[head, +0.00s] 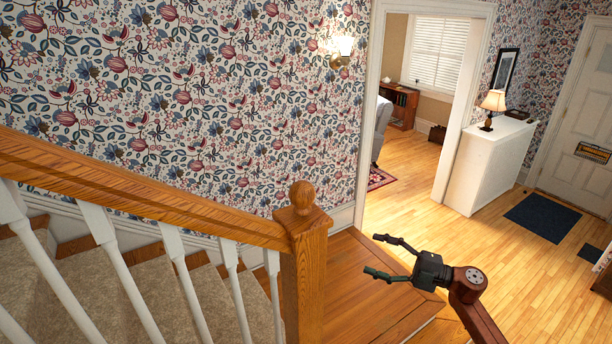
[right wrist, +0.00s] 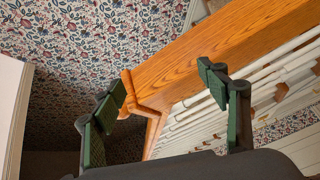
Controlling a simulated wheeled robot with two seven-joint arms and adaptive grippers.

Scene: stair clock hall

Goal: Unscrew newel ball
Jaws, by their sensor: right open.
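The newel ball (head: 302,197) is a round wooden knob on top of the square oak newel post (head: 304,275), at the lower end of the handrail, in the head view. It sits upright on the post cap. My right gripper (head: 371,255) is open and empty, to the right of the post and a little lower in the picture than the ball, apart from both. In the right wrist view, its two green-padded fingers (right wrist: 161,78) are spread, with the handrail (right wrist: 215,60) and post top beyond them. I cannot make out the ball there. My left gripper is not in view.
The sloping oak handrail (head: 130,190) and white balusters (head: 115,270) run left from the post, beside carpeted stairs (head: 215,300). A white cabinet (head: 487,165) with a lamp (head: 492,105) stands at the back right. The wooden floor (head: 420,200) between is clear.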

